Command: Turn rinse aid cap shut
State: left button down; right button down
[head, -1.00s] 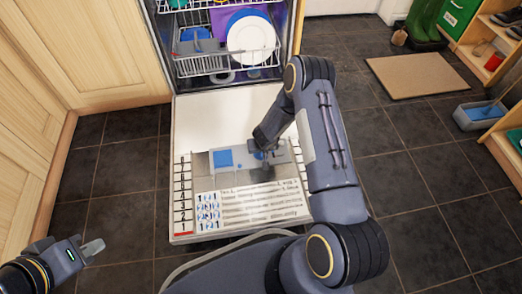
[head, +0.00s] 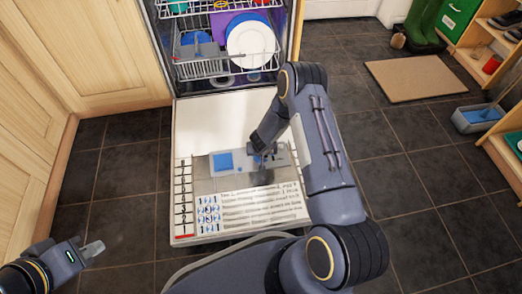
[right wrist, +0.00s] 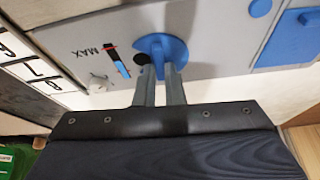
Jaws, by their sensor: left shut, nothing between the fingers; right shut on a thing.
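The dishwasher door (head: 215,120) lies folded down, with the grey dispenser panel (head: 205,183) set in its inner face. The blue rinse aid cap (right wrist: 172,50) is round with a raised grip, beside a "MAX" level mark (right wrist: 117,62) in the right wrist view. My right gripper (right wrist: 160,70) is shut on the cap's grip; in the head view the gripper (head: 265,150) and arm hide most of the cap. A blue square lid (head: 223,162) lies to its left on the panel. My left gripper (head: 97,247) is shut and empty at lower left, over the floor.
The open dishwasher's lower rack (head: 195,67) holds a white plate (head: 250,42) and other dishes behind the door. Wooden cabinets (head: 95,45) stand at left. A beige mat (head: 422,78), a grey-blue tub (head: 476,117) and shelves are at right. Dark floor tiles between are clear.

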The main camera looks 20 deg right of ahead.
jog(key=m+p, duration=0.2)
jog(key=p, duration=0.1)
jog(key=shift+a+r+g+h, duration=0.1)
jog(key=shift+r+g+h, duration=0.2)
jog(key=shift+h, duration=0.1)
jog(key=shift+m+p, duration=0.45)
jog(key=shift+m, duration=0.15)
pick_arm(q)
notch_tip(320, 180, up, 5)
pick_arm(e)
jog(key=shift+f+m+g+h+p, duration=0.2)
jog(key=shift+m+g+h+p, duration=0.15)
jog(key=shift+m, duration=0.55)
jog(key=shift+w+f+m+g+h, duration=0.15)
jog(key=shift+m+g+h, duration=0.1)
jog(key=shift+m, duration=0.65)
jog(key=m+g+b, duration=0.1)
jog(key=m, duration=0.2)
jog(key=shift+m+h+b, duration=0.3)
jog(key=shift+m+b, duration=0.1)
jog(key=m+g+b, duration=0.1)
jog(key=m, duration=0.2)
jog(key=shift+g, duration=0.3)
pick_arm(q)
jog(key=shift+f+b, duration=0.7)
jog(key=shift+f, duration=1.25)
pick_arm(e)
jog(key=shift+m+g, duration=0.5)
jog(key=shift+m, duration=1.3)
